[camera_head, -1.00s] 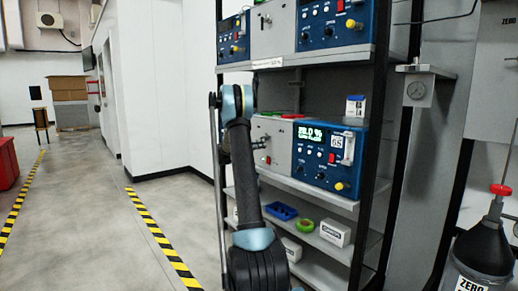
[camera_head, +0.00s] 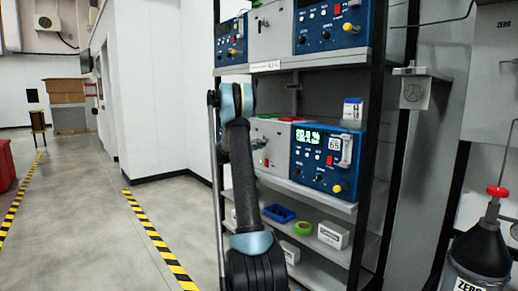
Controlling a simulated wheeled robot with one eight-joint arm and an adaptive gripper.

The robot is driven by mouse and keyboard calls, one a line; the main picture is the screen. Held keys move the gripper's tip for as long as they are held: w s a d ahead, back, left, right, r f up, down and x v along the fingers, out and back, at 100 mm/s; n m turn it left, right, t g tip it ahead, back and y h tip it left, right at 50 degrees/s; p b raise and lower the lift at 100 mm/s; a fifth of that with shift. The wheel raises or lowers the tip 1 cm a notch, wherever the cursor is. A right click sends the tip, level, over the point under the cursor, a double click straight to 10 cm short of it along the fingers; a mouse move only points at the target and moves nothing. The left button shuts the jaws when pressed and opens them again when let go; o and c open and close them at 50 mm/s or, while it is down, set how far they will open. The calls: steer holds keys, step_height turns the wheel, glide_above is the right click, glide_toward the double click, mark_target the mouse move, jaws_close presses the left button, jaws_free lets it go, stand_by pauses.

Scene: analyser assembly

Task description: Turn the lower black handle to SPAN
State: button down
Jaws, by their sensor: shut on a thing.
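A grey panel (camera_head: 271,131) stands on the middle shelf, left of the blue analyser (camera_head: 312,172) with a lit green display. The lower black handle is on this panel's front, mostly hidden behind my arm and gripper. My gripper (camera_head: 259,145) shows only as a small part at the panel face, right of my forearm. It is shut on the handle there. The handle's angle and the SPAN mark cannot be made out.
A second grey panel (camera_head: 271,40) and blue analysers (camera_head: 331,27) stand on the shelf above. The lower shelf holds a blue tray (camera_head: 279,213), green tape (camera_head: 303,228) and a white box (camera_head: 333,234). A black rack post (camera_head: 375,130) stands at right.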

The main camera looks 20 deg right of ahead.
steer(key=shift+w+a+r+n, duration=0.1)
steer(key=shift+w+a+n, duration=0.05)
steer(key=shift+n, duration=0.65)
steer(key=c, duration=1.6)
jaws_free()
steer(key=v, duration=1.2)
